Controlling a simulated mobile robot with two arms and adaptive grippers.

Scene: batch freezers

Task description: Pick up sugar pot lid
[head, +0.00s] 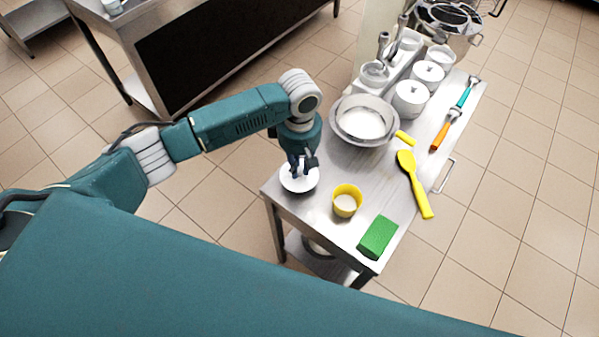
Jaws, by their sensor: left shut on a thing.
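My left gripper (299,168) points down over the near left corner of the steel table and is shut on a round white lid (299,184). The fingers hide the lid's middle. I cannot tell whether the lid touches the tabletop or hangs just above it. White pots with knobbed lids (410,98) stand in a group towards the back of the table, and another one (428,74) is just behind. A further white pot (441,57) looks open on top. My right gripper is not in view.
On the table (335,165) are a yellow cup (346,201) with pale contents, a green block (377,237), a yellow spoon (416,186), a large metal bowl (362,119) and an orange-handled tool (440,136). Tiled floor lies around the table.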

